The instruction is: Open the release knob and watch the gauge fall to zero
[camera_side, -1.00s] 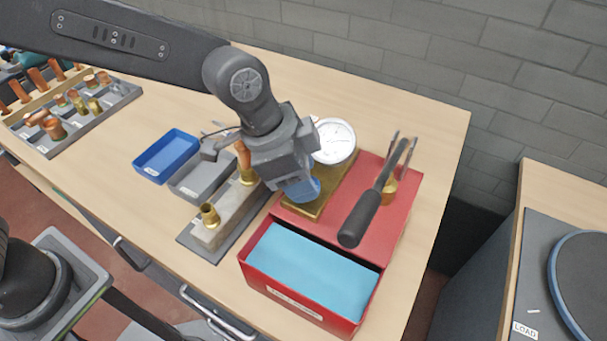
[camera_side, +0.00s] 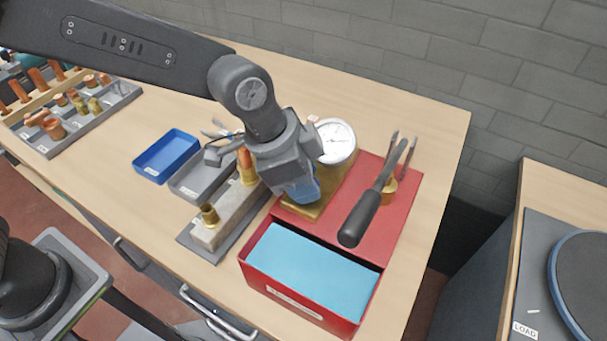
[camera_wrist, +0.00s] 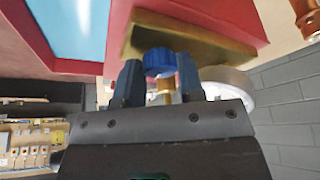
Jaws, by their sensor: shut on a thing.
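The white round gauge (camera_side: 336,141) stands on a brass block (camera_side: 305,209) on the red test unit. Its dial faces up toward the side camera, but its needle is too small to read. My gripper (camera_wrist: 160,80) is at the front of the brass block, beside the gauge. Its two dark fingers are shut on the blue release knob (camera_wrist: 159,61), with a brass stem (camera_wrist: 166,88) showing below it in the wrist view. In the side view the gripper covers most of the knob.
The red unit (camera_side: 386,226) has a black-handled lever (camera_side: 361,218) on the right and a blue-lined open tray (camera_side: 311,271) in front. Brass fittings stand on a grey block (camera_side: 217,227) to the left. Blue (camera_side: 167,155) and grey bins lie further left.

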